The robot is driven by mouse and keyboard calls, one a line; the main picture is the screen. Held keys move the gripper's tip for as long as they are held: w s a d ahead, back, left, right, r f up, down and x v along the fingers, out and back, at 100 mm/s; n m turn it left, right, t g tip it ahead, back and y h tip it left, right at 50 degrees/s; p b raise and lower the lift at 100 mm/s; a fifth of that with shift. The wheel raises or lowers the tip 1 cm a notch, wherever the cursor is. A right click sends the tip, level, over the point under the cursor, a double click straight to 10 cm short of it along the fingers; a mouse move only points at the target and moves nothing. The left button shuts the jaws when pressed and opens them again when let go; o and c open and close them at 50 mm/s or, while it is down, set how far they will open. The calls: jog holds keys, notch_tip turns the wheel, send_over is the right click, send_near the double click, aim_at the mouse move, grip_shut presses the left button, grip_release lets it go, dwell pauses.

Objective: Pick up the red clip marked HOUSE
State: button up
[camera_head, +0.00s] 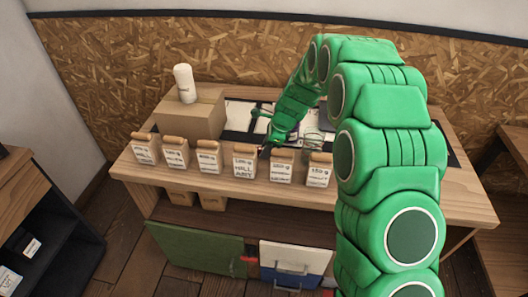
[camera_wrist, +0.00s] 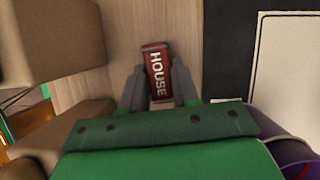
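The red clip with the white word HOUSE (camera_wrist: 157,70) is in the middle of the wrist view, above a wooden surface. My gripper (camera_wrist: 158,80) has one finger on each side of the clip, very close to its edges. I cannot tell whether the fingers press on it or stand just clear. The clip's far end shows past the fingertips. In the head view my gripper (camera_head: 270,143) is low behind the row of bags, and a small red spot shows there. The clip's lettering cannot be read in that view.
Several labelled bags with brown tops, one marked HALL (camera_head: 244,163), line the front of the table (camera_head: 440,204). A cardboard box (camera_head: 190,115) with a white roll (camera_head: 184,83) stands at the left. A glass (camera_head: 312,139) is right of my gripper. Dark mats lie behind.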

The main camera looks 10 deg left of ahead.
grip_shut()
jog(key=shift+r, duration=0.15)
